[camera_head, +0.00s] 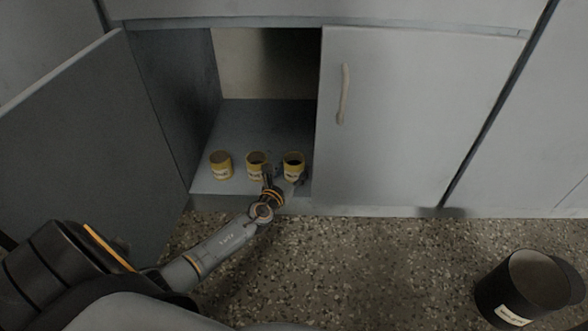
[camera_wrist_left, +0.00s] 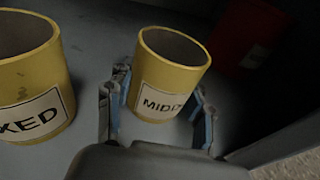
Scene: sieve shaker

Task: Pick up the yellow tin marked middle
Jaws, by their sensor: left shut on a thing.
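The yellow tin marked middle (camera_wrist_left: 170,80) is upright between the fingers of my left gripper (camera_wrist_left: 158,112) in the left wrist view. The fingers press on its two sides, with its label facing the wrist. In the head view it is the rightmost tin (camera_head: 293,160) of the row on the cabinet floor, with my left gripper (camera_head: 286,178) around it. I cannot tell whether its base is clear of the floor. My right gripper is out of view.
Another yellow tin (camera_wrist_left: 30,75), its label ending in "XED", stands just left. A third tin (camera_head: 220,165) is further left. A red labelled thing (camera_wrist_left: 240,40) sits right and behind. The right door (camera_head: 415,120) is shut, the left door (camera_head: 80,140) open. A black bin (camera_head: 530,285) stands on the floor.

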